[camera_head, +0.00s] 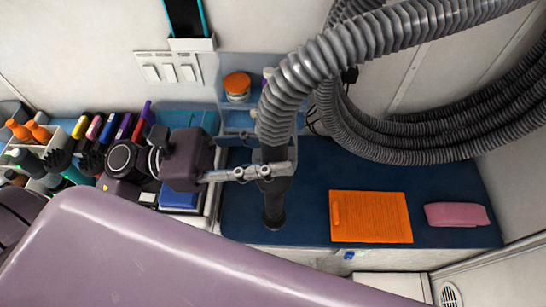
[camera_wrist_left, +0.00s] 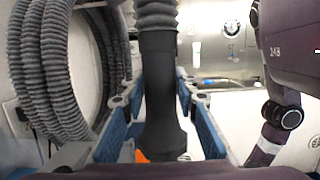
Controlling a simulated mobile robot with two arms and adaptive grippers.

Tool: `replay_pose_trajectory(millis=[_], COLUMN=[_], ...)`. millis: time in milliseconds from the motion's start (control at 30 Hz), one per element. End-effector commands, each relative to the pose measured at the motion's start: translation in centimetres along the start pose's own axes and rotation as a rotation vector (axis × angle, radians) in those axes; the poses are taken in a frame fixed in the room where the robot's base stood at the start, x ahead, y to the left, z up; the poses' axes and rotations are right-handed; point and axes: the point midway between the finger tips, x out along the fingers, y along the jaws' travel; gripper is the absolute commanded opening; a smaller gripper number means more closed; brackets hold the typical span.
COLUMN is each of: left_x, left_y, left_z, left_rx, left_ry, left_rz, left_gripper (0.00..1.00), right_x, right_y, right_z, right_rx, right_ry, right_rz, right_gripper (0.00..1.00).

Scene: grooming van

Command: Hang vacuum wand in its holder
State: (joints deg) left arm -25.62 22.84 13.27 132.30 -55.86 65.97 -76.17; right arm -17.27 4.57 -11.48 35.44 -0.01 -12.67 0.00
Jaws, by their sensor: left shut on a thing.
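The vacuum wand (camera_head: 273,208) is a black tube with a flared nozzle, joined to a thick grey ribbed hose (camera_head: 300,75). It hangs roughly upright, nozzle down, over the dark blue counter. My left gripper (camera_head: 278,171) is shut on the wand below the hose. In the left wrist view the black wand (camera_wrist_left: 160,85) stands between the two blue-padded fingers of my left gripper (camera_wrist_left: 163,118). I cannot make out the holder for certain in either view. My right gripper is not in view.
Coiled hose (camera_head: 440,135) hangs at the right wall. The counter's middle is free.

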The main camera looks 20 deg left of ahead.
Motion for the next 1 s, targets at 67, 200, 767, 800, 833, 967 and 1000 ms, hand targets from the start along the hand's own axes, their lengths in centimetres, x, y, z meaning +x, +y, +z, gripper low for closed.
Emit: replay_pose_trajectory(millis=[67,200,767,800,833,967,1000], left_x=[0.0,-0.1,-0.2,-0.2,-0.3,-0.3,-0.3], left_y=[0.7,1.8,6.0,6.3,6.6,7.6,7.9], left_z=[0.1,-0.1,-0.6,-0.6,-0.6,-0.6,-0.6], left_rx=[0.002,0.002,0.004,0.004,0.004,0.003,0.003], left_ry=[-0.002,-0.002,-0.002,-0.002,-0.002,-0.002,-0.002], left_rz=[0.0,0.0,-0.001,-0.001,-0.001,-0.001,-0.001], left_gripper=[0.0,0.0,0.0,0.0,0.0,0.0,0.0], right_x=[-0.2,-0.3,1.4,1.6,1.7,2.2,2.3], right_y=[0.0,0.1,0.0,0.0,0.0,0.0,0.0], right_z=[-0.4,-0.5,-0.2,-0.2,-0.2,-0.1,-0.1], right_rx=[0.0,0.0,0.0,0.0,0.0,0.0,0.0], right_ry=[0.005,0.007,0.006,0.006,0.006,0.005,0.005], right_rz=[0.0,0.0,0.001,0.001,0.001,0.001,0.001], right_gripper=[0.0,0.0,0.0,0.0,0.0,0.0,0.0])
